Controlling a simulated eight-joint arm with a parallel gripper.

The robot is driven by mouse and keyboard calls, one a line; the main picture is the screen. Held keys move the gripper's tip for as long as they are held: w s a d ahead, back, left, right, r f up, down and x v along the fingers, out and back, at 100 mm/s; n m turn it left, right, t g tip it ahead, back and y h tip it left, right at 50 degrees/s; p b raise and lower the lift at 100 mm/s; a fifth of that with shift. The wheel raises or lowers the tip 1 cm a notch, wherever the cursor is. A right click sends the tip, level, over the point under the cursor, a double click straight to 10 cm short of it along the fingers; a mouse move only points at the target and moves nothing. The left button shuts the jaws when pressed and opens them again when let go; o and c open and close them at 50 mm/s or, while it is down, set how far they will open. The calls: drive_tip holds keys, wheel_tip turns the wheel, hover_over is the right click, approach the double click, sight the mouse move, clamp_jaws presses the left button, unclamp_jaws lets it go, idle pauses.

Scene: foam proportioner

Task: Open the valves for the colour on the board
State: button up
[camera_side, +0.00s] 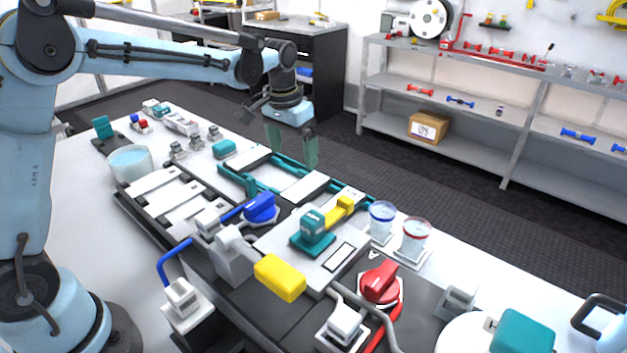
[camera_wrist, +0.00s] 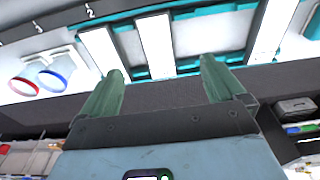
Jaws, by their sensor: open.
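My gripper (camera_side: 292,147) is open and empty, held above the far part of the teal frame (camera_side: 232,180). In the wrist view its green fingers (camera_wrist: 163,74) stand apart over the frame's teal edge and white plates (camera_wrist: 157,46). A blue valve handle (camera_side: 260,207) sits at the middle of the bench. A red valve handle (camera_side: 380,283) sits nearer the camera at right. A yellow handle (camera_side: 280,278) lies between them, and a smaller yellow lever (camera_side: 341,211) sits beside a teal block (camera_side: 312,228). I cannot make out a colour sign on a board.
A blue-rimmed cup (camera_side: 382,220) and a red-rimmed cup (camera_side: 414,236) stand right of the teal block. A clear tub (camera_side: 130,163) stands at the left. Blue and grey pipes run near the handles. Shelves (camera_side: 450,150) stand beyond the floor. The air around my gripper is clear.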

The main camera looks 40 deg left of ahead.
drive_tip(key=d+r, duration=0.1)
drive_tip(key=d, duration=0.1)
drive_tip(key=d+r, duration=0.1)
drive_tip(key=d, duration=0.2)
drive_tip(key=d+r, duration=0.1)
drive_tip(key=d, duration=0.1)
drive_tip(key=shift+s+d+r, duration=0.2)
drive_tip(key=shift+s+d, duration=0.15)
drive_tip(key=shift+d, duration=0.05)
drive_tip(key=c, duration=0.7)
drive_tip(key=shift+g, duration=0.3)
drive_tip(key=s+d+r, duration=0.1)
drive_tip(key=d, duration=0.2)
drive_tip(key=s+d+r, duration=0.1)
drive_tip(key=d+r, duration=0.1)
drive_tip(key=d, duration=0.1)
drive_tip(key=s+d+r, duration=0.1)
drive_tip(key=d, duration=0.2)
drive_tip(key=shift+s+d+r, duration=0.25)
drive_tip(key=shift+d+r, duration=0.1)
drive_tip(key=shift+d, duration=0.05)
drive_tip(key=shift+c, duration=1)
approach(382, 274)
drive_tip(key=shift+g, duration=0.4)
drive_tip(key=f, duration=0.8)
drive_tip(key=shift+w+f, duration=0.3)
drive_tip(key=shift+w, duration=0.1)
clamp_jaws()
